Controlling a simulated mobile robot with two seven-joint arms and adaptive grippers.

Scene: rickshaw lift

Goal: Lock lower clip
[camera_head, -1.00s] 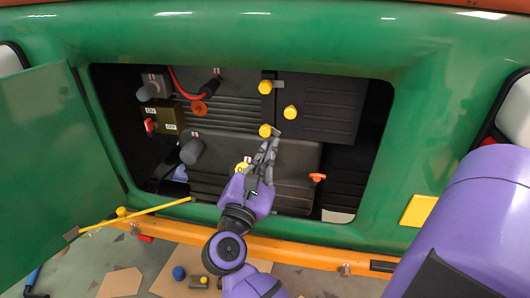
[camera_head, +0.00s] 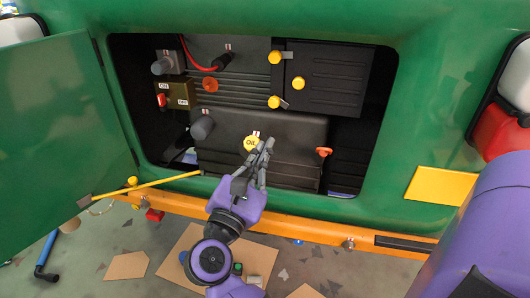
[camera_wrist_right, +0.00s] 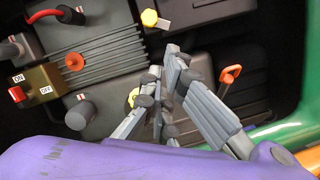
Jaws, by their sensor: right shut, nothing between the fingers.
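The lower clip is a yellow knob (camera_head: 274,102) with a short grey tab pointing right and slightly down, at the lower left corner of a dark ribbed panel (camera_head: 345,85). It also shows at the top of the right wrist view (camera_wrist_right: 149,18). The upper clip (camera_head: 275,57) sits above it, its grey tab pointing right onto the panel. My right gripper (camera_head: 265,147) is shut and empty, below the lower clip and apart from it, beside the yellow oil cap (camera_head: 250,143). It also shows in the right wrist view (camera_wrist_right: 172,70). My left gripper is out of view.
The green door (camera_head: 60,135) hangs open at left. A yellow rod (camera_head: 150,187) reaches to the opening's lower edge. An orange handle (camera_head: 324,152) is right of my gripper. A switch box (camera_head: 175,95) and grey knobs sit left. An orange rail (camera_head: 300,232) runs below.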

